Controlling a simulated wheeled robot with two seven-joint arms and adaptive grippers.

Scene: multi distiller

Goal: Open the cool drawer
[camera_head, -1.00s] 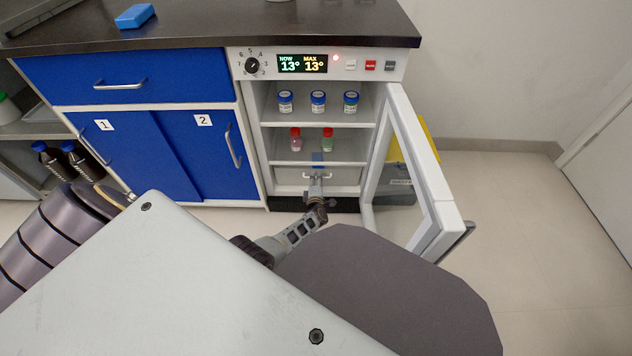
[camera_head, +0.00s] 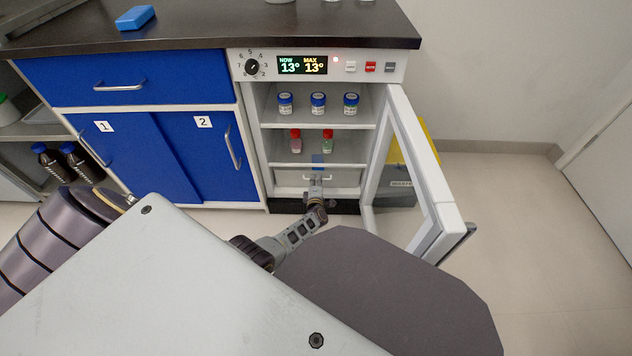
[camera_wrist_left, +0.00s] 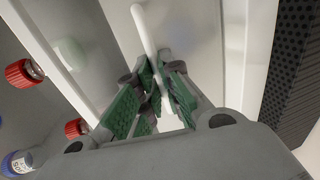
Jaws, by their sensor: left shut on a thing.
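The cool drawer (camera_head: 345,178) is the pale drawer at the bottom of the open white cooler (camera_head: 395,66). It looks closed, flush under the lowest shelf. Its white handle (camera_wrist_left: 145,28) runs between the green finger pads in the left wrist view. My left gripper (camera_head: 316,184) is at the drawer front in the head view. It also shows in the left wrist view (camera_wrist_left: 160,92), shut on the handle. The gripper hides part of the handle in the head view. My right gripper does not show.
The cooler's glass door (camera_head: 428,185) stands open on the right, close to my left arm. Blue-capped jars (camera_head: 318,103) and two small bottles (camera_head: 328,141) stand on the shelves above. Blue cabinets (camera_head: 190,150) are on the left. Floor is clear at the far right.

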